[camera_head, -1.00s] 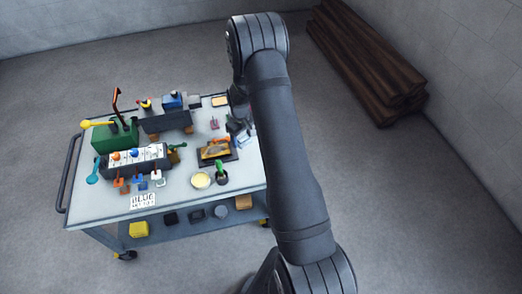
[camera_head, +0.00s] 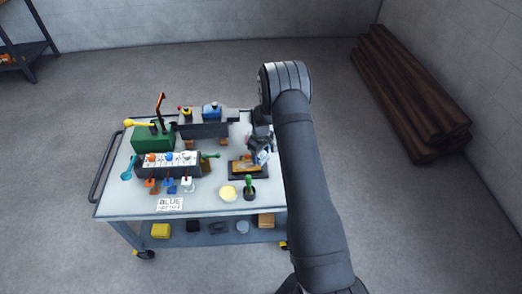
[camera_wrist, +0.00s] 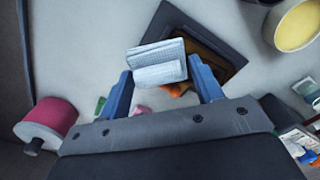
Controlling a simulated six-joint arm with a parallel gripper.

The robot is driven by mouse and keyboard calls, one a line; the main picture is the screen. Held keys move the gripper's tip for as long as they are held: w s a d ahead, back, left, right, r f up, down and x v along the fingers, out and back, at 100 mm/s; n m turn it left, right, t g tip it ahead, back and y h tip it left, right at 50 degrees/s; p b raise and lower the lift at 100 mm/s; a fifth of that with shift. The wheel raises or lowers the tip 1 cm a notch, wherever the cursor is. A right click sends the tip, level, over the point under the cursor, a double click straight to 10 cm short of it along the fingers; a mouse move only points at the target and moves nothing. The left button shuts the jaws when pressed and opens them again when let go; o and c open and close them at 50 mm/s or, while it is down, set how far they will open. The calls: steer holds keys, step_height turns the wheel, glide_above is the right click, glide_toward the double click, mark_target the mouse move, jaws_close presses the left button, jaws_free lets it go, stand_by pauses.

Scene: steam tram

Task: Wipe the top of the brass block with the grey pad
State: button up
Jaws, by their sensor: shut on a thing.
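The brass block (camera_head: 243,166) sits on a dark tray (camera_head: 236,177) at the right of the cart top. In the wrist view the block (camera_wrist: 205,48) looks brown on the same tray, partly hidden by the pad. My gripper (camera_head: 262,152) is over the right back side of the tray. In the wrist view my gripper (camera_wrist: 160,82) has its blue fingers shut on the light grey pad (camera_wrist: 158,62). The pad lines up with the near edge of the block there. Whether the pad touches the block I cannot tell.
A pale yellow bowl (camera_head: 228,193) and a dark pot with a green handle (camera_head: 249,188) stand in front of the tray. A switch panel (camera_head: 168,163) and green box (camera_head: 152,138) stand left. A pink spool (camera_wrist: 50,118) shows in the wrist view.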

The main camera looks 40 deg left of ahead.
steer(key=shift+f, duration=0.85)
steer(key=shift+s+a+f, duration=0.15)
steer(key=shift+f, duration=0.8)
steer(key=shift+s+a+r, duration=0.1)
steer(key=shift+s+a, duration=0.45)
steer(key=shift+c, duration=0.3)
steer(key=shift+s+a, duration=3.7)
steer(key=shift+w+d, duration=4.45)
steer(key=shift+r, duration=4.05)
